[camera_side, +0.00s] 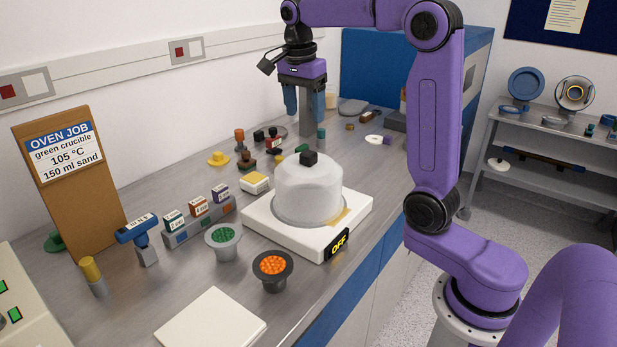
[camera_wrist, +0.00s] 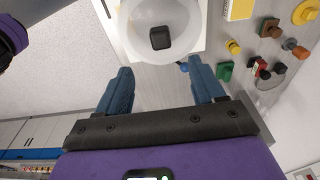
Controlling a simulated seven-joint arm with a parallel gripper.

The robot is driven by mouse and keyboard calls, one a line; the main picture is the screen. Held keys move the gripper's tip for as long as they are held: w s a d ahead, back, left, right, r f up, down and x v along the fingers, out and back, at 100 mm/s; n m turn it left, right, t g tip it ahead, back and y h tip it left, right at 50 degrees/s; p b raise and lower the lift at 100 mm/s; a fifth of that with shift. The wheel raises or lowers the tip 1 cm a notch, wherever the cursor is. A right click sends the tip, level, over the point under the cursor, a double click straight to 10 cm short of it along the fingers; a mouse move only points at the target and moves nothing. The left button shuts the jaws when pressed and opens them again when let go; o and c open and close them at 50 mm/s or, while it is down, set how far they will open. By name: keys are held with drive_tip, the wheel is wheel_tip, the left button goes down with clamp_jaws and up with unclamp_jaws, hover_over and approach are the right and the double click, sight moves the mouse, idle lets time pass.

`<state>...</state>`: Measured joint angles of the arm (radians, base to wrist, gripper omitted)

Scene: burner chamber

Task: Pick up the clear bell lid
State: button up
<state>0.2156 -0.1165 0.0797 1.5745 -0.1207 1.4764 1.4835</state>
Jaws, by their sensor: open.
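The clear bell lid (camera_side: 308,190) is a translucent dome with a black knob (camera_side: 308,158) on top. It sits upright on the white burner plate (camera_side: 262,228), whose front label reads OFF. My gripper (camera_side: 304,112) is open and empty, pointing down, above and behind the lid in the side view. In the wrist view my gripper (camera_wrist: 160,88) has its two blue fingers spread wide. The lid (camera_wrist: 132,42) and its knob (camera_wrist: 160,38) show beyond the fingertips at the top of that view, apart from them.
A grey cup of green beads (camera_side: 223,238) and a dark cup of orange beads (camera_side: 272,268) stand left of the burner. Several small stoppers and blocks (camera_side: 247,160) lie behind it. A white pad (camera_side: 211,322) lies at the front. A job sign (camera_side: 68,185) stands left.

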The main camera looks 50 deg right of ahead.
sight(308, 152)
drive_tip(key=f, duration=0.3)
drive_tip(key=d+f, duration=0.1)
drive_tip(key=f, duration=0.7)
drive_tip(key=shift+d, duration=0.2)
clamp_jaws()
